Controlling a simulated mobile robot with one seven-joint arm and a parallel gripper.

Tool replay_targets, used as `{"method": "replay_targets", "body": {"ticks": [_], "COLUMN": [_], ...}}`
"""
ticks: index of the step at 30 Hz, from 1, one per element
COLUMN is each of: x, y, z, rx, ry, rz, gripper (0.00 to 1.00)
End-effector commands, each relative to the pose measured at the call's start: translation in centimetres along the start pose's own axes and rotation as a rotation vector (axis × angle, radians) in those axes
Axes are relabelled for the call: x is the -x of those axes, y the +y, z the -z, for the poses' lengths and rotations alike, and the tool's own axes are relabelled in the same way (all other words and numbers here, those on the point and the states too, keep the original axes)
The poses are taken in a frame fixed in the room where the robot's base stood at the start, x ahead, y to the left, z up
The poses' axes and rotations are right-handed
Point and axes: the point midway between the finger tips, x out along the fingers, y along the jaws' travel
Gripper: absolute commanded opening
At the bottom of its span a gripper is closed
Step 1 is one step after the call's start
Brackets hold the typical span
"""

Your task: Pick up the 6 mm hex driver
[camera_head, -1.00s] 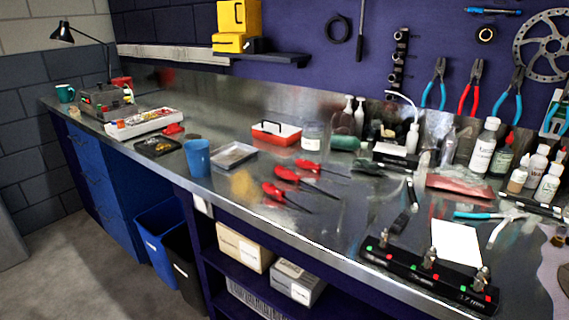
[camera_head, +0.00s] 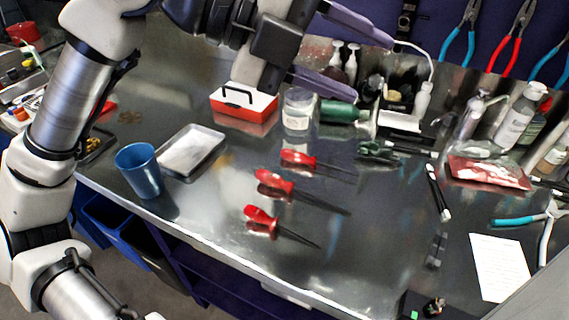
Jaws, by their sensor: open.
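Three red-handled drivers lie on the metal bench in the middle of the view, shafts pointing right: a far one (camera_head: 297,158), a middle one (camera_head: 274,182) and a near one (camera_head: 261,221). No size marking is readable, so I cannot tell which is the 6 mm hex driver. My gripper (camera_head: 372,70) is at the top centre, its two purple fingers spread apart with nothing seen between them. It is above the back of the bench, beyond the drivers in the picture and apart from them. My arm comes in from the left.
A blue cup (camera_head: 139,168) and a metal tray (camera_head: 191,151) stand left of the drivers. White paper (camera_head: 499,267) lies at right. Bench around the near driver is clear.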

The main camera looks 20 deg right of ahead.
Motion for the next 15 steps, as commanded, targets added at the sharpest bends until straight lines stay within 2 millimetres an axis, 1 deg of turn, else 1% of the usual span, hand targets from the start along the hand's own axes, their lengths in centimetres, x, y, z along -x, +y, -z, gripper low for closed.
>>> {"method": "replay_targets", "body": {"ticks": [1, 2, 3, 5, 6, 9, 10, 12, 15], "x": [-1.2, -1.7, -2.0, -1.7, -1.2, 0.8, 1.4, 2.7, 3.8], "y": [1.7, 3.0, 4.8, 7.5, 9.1, 12.2, 12.9, 14.1, 15.1], "z": [-2.2, -3.3, -4.8, -6.7, -7.8, -9.6, -9.9, -10.5, -10.9], "rx": [0.121, 0.196, 0.295, 0.434, 0.519, 0.695, 0.736, 0.814, 0.876], "ry": [-0.038, -0.068, -0.115, -0.197, -0.257, -0.405, -0.445, -0.524, -0.592], "rz": [-0.168, -0.261, -0.380, -0.544, -0.641, -0.834, -0.879, -0.958, -1.023], "gripper": [0.48, 0.48, 0.48, 0.48, 0.48, 0.48, 0.48, 0.48, 0.48]}}
